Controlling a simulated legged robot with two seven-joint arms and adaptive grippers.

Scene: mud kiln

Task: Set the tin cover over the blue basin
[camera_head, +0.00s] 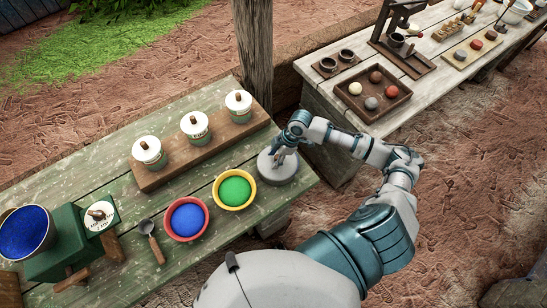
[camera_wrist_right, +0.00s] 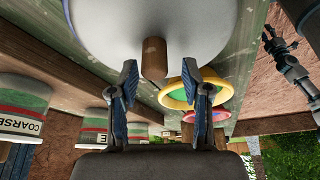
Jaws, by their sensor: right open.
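The tin cover (camera_head: 290,175) is a round grey lid lying on the green table near its right end. In the right wrist view the cover (camera_wrist_right: 110,30) fills the top, with a brown wooden knob (camera_wrist_right: 154,58). My right gripper (camera_head: 279,157) is over the cover; its open fingers (camera_wrist_right: 167,78) stand on either side of the knob, with gaps visible. A red-rimmed basin with blue contents (camera_head: 187,218) sits to the left, uncovered. A dark jointed part (camera_wrist_right: 285,58), seemingly my left arm, shows at right in the wrist view; its jaw state is unclear.
A yellow-rimmed bowl of green (camera_head: 235,189) stands between cover and blue basin. Lidded jars (camera_head: 195,128) stand on a wooden board behind. A scoop (camera_head: 150,240) and a green grinder (camera_head: 70,245) with a blue-filled hopper are at left. A post (camera_head: 252,50) rises behind.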

